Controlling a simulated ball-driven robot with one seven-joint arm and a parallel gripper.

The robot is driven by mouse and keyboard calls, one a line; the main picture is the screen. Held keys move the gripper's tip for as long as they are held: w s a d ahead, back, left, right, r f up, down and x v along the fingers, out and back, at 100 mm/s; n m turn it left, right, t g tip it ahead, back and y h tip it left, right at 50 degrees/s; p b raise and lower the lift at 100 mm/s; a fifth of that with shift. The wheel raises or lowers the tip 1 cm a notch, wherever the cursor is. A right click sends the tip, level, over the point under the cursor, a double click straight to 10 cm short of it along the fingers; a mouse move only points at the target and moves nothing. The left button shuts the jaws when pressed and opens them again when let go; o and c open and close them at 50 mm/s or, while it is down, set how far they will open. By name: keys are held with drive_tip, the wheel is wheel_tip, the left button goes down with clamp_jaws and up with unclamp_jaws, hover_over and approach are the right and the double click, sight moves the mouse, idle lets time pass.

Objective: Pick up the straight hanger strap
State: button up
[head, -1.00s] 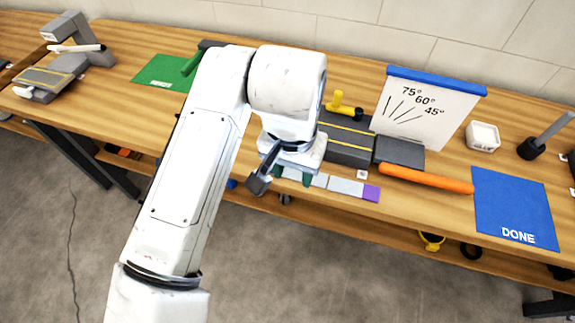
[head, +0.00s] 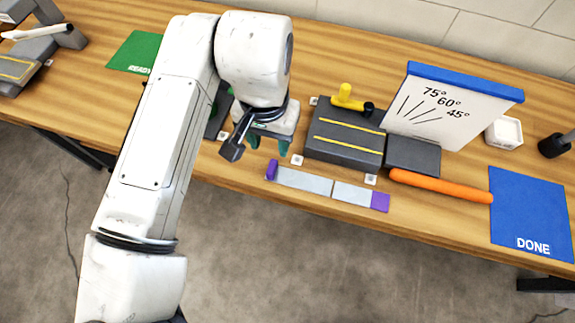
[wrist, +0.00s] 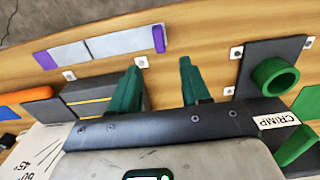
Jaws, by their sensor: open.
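The straight hanger strap (head: 305,181) is a flat grey strip with purple ends, lying along the table's front edge. A thin line crosses it partway, and its left purple end seems to stand up. In the wrist view the strap (wrist: 110,45) lies beyond the fingertips, with one purple end up and right of the left finger. My gripper (head: 268,145) has green fingers, spread apart and empty, above the table behind the strap's left end. In the wrist view my gripper (wrist: 160,64) shows bare wood between its fingers.
An orange rod (head: 440,187), angle board (head: 440,108) and blue DONE mat (head: 530,215) are farther right. A green ring (wrist: 275,77) stands on a dark plate.

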sight(273, 164)
wheel_tip(273, 164, down, 3)
drive_tip(key=shift+f, duration=0.1)
drive_tip(key=shift+f+p, duration=0.95)
drive_tip(key=shift+f, duration=1.75)
clamp_jaws()
